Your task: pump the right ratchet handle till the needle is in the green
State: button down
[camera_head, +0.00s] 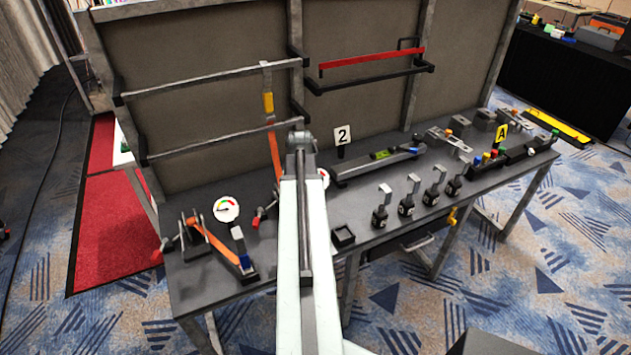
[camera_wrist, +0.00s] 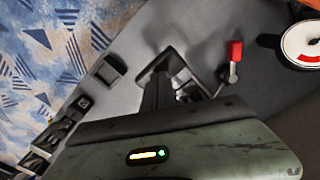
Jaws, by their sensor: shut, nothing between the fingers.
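In the head view, the right ratchet with its upright orange strap (camera_head: 274,150) is largely hidden behind my arm. Its white gauge (camera_head: 324,178) shows only as a sliver beside the arm. In the wrist view, a white gauge (camera_wrist: 301,40) with a red arc is cut off at the right edge; I cannot read its needle. A red-tipped lever (camera_wrist: 234,52) stands left of that gauge. My gripper (camera_wrist: 158,92) is shut and empty over the grey table, near a dark angled frame (camera_wrist: 180,62). I cannot tell whether they touch. The ratchet handle is not clearly visible.
On the left stand another ratchet with an orange strap (camera_head: 213,240) and a gauge (camera_head: 226,209). A small black tray (camera_head: 343,237) and several black upright pieces (camera_head: 407,205) line the front edge. Panels with rails (camera_head: 215,80) rise behind the table.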

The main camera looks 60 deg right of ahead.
jog(key=shift+f+b, duration=4.9)
notch_tip(320, 180, up, 10)
jog(key=p, duration=1)
jog(key=shift+r, duration=0.15)
jog(key=shift+f, duration=0.2)
